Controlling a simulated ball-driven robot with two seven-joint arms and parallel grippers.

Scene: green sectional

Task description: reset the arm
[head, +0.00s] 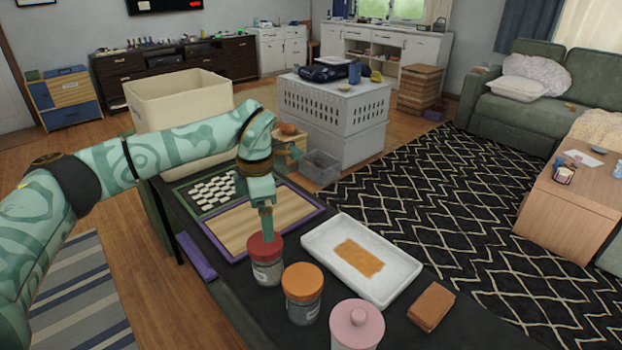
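My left arm reaches in from the left, and its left gripper (267,226) points down at the red lid of a jar (266,272) on the dark table. The fingertips overlap the lid in the picture. I cannot tell whether they touch it, and the fingers line up so their opening is hidden. My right gripper is not in view.
An orange-lidded jar (302,304), a pink-lidded container (357,330) and a brown block (431,307) stand close by. A white tray (322,232) holds an orange-brown patch. A purple-edged board (262,224) lies behind the red-lidded jar. A cream bin (170,105) stands beyond.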

